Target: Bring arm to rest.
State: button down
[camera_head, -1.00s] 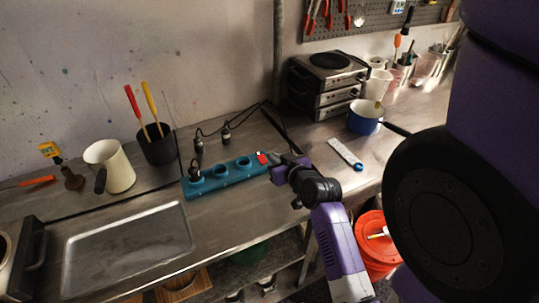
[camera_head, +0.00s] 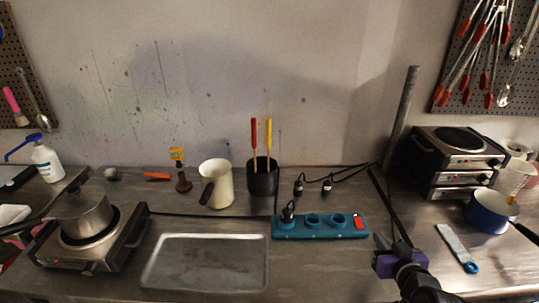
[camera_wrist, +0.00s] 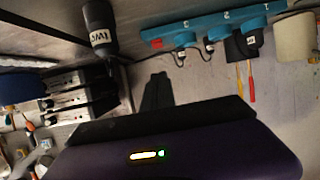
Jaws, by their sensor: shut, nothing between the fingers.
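My gripper (camera_head: 390,243) is at the lower right of the head view, shut and empty, just right of and in front of the teal power strip. My dark finger also shows in the wrist view (camera_wrist: 157,92), pointing away from the camera with nothing held. The teal power strip (camera_head: 299,232) lies on the metal counter, with a black plug (camera_head: 287,212) in its left socket and a red switch at its right end. I cannot tell whether the gripper touches the counter.
Two black plugs (camera_head: 298,188) (camera_head: 327,186) stand behind the strip. A metal tray (camera_head: 205,236), a cream jug (camera_head: 217,184) and a black pot (camera_head: 263,180) with tools are left. A spatula (camera_head: 455,243), blue saucepan (camera_head: 488,213) and stacked hotplates (camera_head: 458,160) are right.

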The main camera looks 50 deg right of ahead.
jog(key=w+a+r+n+t+y+b, duration=0.1)
jog(key=a+r+n+t, duration=0.15)
jog(key=a, duration=0.85)
jog(key=w+a+r+n+t+y+b, duration=0.15)
jog(key=a+t, duration=0.25)
jog(key=a, duration=0.6)
jog(key=s+a+f+n+y, duration=0.1)
jog(key=s+a+n+y, duration=0.2)
jog(key=a, duration=0.5)
jog(key=s+a+f+n+y, duration=0.1)
jog(key=s+a+n+y, duration=0.2)
jog(key=a+y, duration=0.2)
jog(key=a, duration=0.3)
jog(key=shift+s+a, duration=0.35)
